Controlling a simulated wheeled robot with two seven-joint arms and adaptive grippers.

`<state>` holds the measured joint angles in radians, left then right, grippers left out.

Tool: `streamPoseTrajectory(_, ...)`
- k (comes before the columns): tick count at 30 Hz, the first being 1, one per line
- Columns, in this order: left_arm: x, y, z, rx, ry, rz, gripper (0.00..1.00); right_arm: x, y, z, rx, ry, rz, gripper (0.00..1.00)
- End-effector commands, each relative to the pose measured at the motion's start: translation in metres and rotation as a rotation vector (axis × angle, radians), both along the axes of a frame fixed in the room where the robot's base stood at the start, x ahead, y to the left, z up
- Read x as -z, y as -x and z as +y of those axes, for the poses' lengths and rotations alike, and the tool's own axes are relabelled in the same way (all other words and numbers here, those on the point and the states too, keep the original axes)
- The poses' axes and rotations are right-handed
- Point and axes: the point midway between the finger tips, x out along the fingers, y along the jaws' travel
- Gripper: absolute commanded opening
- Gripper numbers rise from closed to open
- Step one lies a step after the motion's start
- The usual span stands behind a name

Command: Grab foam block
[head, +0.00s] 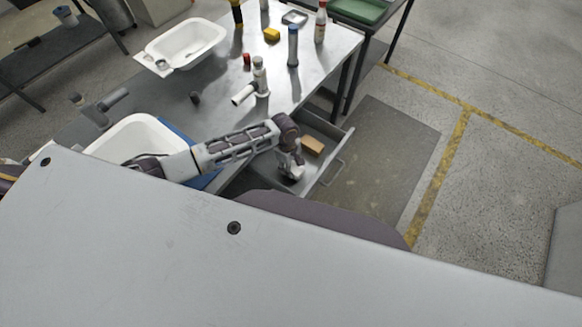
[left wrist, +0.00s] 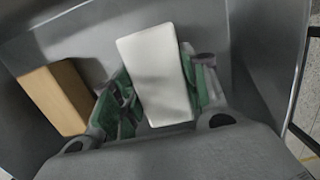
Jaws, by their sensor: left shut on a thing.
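A white block (left wrist: 156,72), which looks like the foam block, stands between the green-padded fingers of my left gripper (left wrist: 162,88) in the left wrist view. The gripper is shut on it. In the head view my left gripper (head: 292,166) reaches down into an open drawer (head: 328,172) under the workbench; the white block is hard to tell from the gripper there. A tan block (head: 312,145) lies in the drawer beside the gripper; it also shows at the left in the left wrist view (left wrist: 58,96). My right gripper is not in view.
The drawer walls stand close around my left gripper. The floor at right is clear.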

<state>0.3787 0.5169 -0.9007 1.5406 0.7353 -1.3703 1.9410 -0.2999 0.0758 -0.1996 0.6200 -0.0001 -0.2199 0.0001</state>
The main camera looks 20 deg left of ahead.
Motion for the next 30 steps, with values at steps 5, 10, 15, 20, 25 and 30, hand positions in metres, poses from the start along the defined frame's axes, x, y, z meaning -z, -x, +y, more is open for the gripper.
streamPoseTrajectory(5, -0.023, 0.000, 0.000, -0.001, 0.000, -0.001, 0.34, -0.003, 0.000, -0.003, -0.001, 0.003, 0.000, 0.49)
streamPoseTrajectory(10, -0.049, 0.000, 0.000, -0.001, 0.000, -0.001, 0.34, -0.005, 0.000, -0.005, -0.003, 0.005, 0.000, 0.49)
streamPoseTrajectory(15, -0.071, -0.001, 0.000, 0.000, 0.000, -0.001, 0.34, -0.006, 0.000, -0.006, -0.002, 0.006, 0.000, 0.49)
streamPoseTrajectory(20, -0.083, -0.001, 0.000, -0.001, 0.000, -0.001, 0.34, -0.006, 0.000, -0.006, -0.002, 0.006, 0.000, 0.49)
streamPoseTrajectory(25, -0.087, 0.000, 0.001, -0.002, 0.000, 0.000, 0.34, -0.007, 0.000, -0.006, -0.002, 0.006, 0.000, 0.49)
streamPoseTrajectory(30, -0.087, 0.000, 0.001, -0.001, 0.000, 0.000, 0.34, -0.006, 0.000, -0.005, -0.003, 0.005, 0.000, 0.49)
